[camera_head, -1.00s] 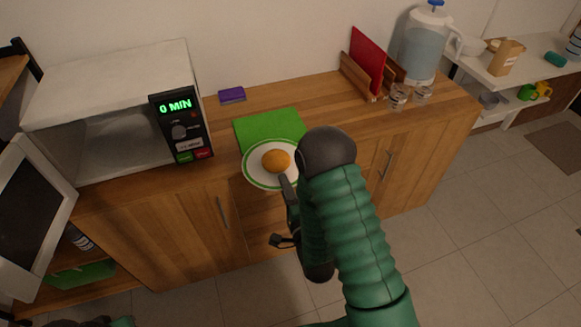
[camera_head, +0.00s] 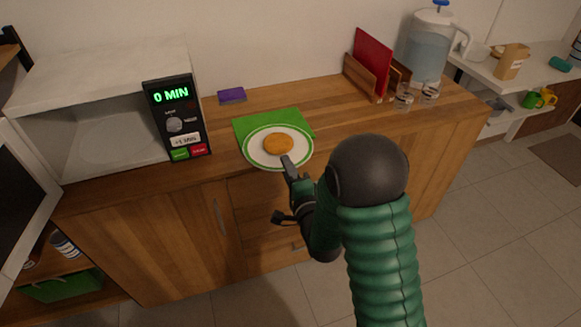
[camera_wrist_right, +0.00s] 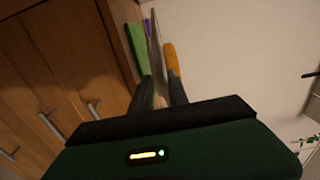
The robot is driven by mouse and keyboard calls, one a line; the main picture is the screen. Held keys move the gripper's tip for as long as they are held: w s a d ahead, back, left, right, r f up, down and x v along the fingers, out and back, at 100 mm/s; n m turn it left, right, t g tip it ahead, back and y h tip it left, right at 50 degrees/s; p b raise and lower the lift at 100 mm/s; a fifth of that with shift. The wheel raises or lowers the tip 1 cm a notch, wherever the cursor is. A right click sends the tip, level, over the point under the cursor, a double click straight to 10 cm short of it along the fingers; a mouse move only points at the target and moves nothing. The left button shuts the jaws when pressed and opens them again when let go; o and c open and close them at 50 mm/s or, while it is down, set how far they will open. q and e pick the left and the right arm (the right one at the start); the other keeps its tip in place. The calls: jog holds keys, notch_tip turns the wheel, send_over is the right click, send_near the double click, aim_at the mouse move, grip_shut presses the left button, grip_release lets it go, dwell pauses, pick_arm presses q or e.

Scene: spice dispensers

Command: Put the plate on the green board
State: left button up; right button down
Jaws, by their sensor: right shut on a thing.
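The white plate (camera_head: 256,157) with a green rim carries an orange-brown round food item (camera_head: 278,144). In the head view the plate overlaps the front part of the green board (camera_head: 270,120), which lies on the wooden counter. My right gripper (camera_head: 288,163) is shut on the plate's near edge. In the right wrist view the plate (camera_wrist_right: 155,58) shows edge-on between the fingers, with the green board (camera_wrist_right: 138,48) beside it. A small gap seems to show between them there; contact is hard to tell. My left gripper is not in view.
An open microwave (camera_head: 105,110) stands at the left, its door (camera_head: 20,190) swung out. A purple sponge-like block (camera_head: 231,96) lies behind the board. A rack with a red board (camera_head: 372,62), glasses (camera_head: 404,98) and a water jug (camera_head: 424,48) stand at the right.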

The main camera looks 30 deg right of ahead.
aim_at(291, 155)
jog(key=w+d, duration=0.4)
jog(key=shift+w+f, duration=0.1)
jog(key=shift+f, duration=0.15)
notch_tip(291, 155, down, 4)
jog(key=shift+w+r+b, duration=0.1)
jog(key=shift+r+b, duration=0.1)
jog(key=shift+b, duration=1)
jog(key=shift+f, duration=0.15)
jog(key=c, duration=1.3)
grip_release()
